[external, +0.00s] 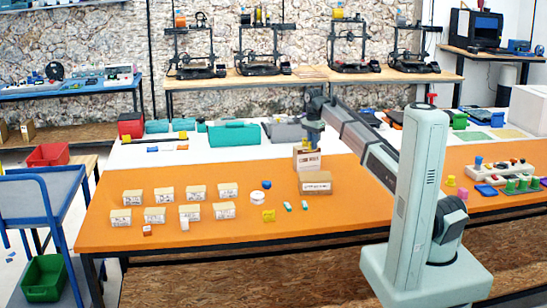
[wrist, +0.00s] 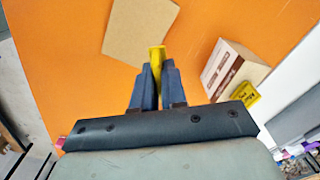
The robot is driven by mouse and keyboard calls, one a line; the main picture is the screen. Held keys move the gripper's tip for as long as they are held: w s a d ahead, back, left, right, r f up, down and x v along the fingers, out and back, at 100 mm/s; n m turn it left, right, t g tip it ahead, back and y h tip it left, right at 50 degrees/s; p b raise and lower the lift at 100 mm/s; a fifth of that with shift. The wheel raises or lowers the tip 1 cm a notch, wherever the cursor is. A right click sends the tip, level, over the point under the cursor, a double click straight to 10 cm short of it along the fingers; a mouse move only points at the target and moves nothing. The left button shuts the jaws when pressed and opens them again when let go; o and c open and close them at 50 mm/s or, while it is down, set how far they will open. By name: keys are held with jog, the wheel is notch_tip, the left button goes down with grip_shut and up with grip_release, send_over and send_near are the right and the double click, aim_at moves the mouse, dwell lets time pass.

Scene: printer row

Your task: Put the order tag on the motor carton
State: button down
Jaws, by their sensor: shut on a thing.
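My gripper (wrist: 157,62) is shut on a narrow yellow piece (wrist: 157,58), seen edge-on between the fingertips; it looks like the order tag. In the external view my gripper (external: 313,138) hangs just above a taller white and brown carton (external: 307,159). That carton also shows in the wrist view (wrist: 228,68), right of the fingers, with a yellow lettered tag (wrist: 246,94) at its edge. I cannot tell which carton is the motor carton.
Several small boxes (external: 157,194) stand in two rows on the orange table's left. A yellow piece (external: 268,215) and small items lie left of the flat carton. A teal case (external: 234,134) stands on the white surface behind. Coloured parts (external: 515,182) lie right.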

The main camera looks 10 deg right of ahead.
aim_at(315, 175)
jog(key=s+m, duration=0.4)
jog(key=m, duration=0.2)
jog(key=shift+s+d+f, duration=0.1)
jog(key=shift+f, duration=2.35)
jog(key=shift+s+d+f, duration=0.1)
jog(key=shift+f, duration=2.3)
jog(key=c, duration=1.2)
grip_release()
jog(key=shift+f, duration=0.15)
notch_tip(315, 175, up, 12)
jog(key=shift+r, duration=0.2)
